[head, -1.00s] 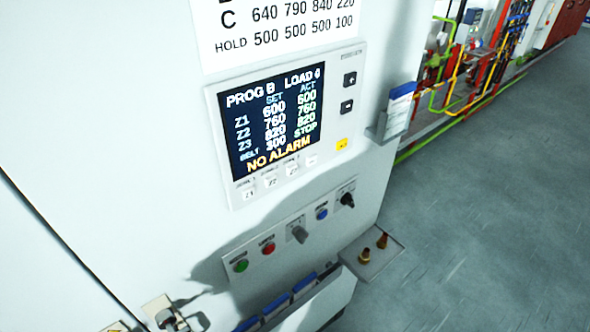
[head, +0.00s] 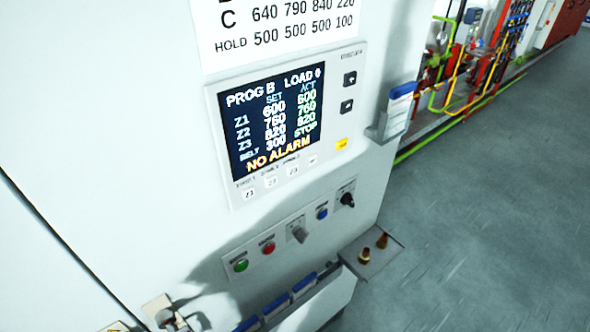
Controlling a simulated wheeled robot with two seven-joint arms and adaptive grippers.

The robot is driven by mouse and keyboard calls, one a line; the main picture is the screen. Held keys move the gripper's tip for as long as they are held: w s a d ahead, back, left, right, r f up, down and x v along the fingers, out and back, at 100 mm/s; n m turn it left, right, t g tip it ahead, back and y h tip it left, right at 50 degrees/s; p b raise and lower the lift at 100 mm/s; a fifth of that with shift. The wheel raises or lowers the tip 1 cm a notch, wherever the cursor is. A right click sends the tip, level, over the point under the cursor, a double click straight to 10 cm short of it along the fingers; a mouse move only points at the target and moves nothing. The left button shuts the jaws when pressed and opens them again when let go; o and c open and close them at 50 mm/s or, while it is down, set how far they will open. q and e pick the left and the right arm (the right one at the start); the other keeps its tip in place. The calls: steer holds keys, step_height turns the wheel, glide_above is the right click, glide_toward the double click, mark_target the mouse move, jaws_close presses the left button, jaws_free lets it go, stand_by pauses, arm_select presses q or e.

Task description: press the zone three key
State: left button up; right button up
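The control panel (head: 215,115) is mounted on the pale machine wall. Its screen (head: 270,122) reads PROG B, LOAD 0, with rows Z1, Z2, Z3 and belt, and NO ALARM below. Under the screen is a row of small white keys. The zone one key (head: 249,194) is at the left, the zone two key (head: 271,182) beside it, and the zone three key (head: 292,170) to its right. Another white key (head: 313,160) follows. Nothing touches the keys. Neither of my grippers shows.
Below are a green button (head: 241,265), a red button (head: 268,248), a blue button (head: 322,213) and knobs. A small shelf (head: 385,262) with brass pieces juts out at right, under a holder with a blue-topped item (head: 402,92). Open floor lies at right.

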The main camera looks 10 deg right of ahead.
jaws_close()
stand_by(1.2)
